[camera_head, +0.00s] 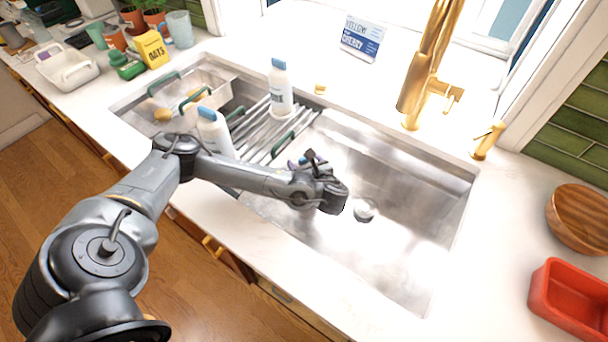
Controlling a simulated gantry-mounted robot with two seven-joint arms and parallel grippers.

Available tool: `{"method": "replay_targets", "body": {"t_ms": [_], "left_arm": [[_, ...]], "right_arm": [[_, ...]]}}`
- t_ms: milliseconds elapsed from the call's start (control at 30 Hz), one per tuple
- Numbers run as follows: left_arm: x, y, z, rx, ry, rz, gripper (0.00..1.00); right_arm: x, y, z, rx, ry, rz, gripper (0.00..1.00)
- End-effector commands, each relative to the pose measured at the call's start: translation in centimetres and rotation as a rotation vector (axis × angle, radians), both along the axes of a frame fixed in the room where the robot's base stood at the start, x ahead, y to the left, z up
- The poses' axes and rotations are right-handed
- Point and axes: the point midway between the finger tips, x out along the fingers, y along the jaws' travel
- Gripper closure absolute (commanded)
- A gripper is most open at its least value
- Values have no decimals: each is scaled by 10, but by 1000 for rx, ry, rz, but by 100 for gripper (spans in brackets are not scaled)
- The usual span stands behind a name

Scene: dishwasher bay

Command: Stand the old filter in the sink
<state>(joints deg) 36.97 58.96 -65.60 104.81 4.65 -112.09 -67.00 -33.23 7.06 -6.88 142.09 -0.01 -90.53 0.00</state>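The steel sink (425,215) has an open basin on the right, with a round drain (364,209) in its floor. My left arm reaches in from the left, and its wrist end, with my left gripper (325,190), is over the left part of this basin. The fingers are hidden behind the wrist, so I cannot see whether they hold anything. A small purplish thing (293,163) shows just behind the wrist, partly hidden. I cannot make out any thing that is clearly the old filter. My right gripper is not in view.
A white bottle (280,92) stands on the roll-up rack (262,130); another (212,135) is behind my arm. A metal basket (210,80) sits at the left. The gold faucet (415,95) rises behind the basin. A red container (570,300) is at right. The basin's right side is clear.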

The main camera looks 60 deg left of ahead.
Motion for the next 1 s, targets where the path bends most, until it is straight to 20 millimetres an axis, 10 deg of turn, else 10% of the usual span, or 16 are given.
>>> {"method": "replay_targets", "body": {"t_ms": [900, 933, 1000], "left_arm": [[-1, 3, -43, 1, -2, 2, 98], [-1, 3, -44, 0, -1, 0, 22], [-1, 3, -44, 0, -1, 0, 11]], "right_arm": [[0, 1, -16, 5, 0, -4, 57], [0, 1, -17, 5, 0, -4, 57], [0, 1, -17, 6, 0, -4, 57]]}}
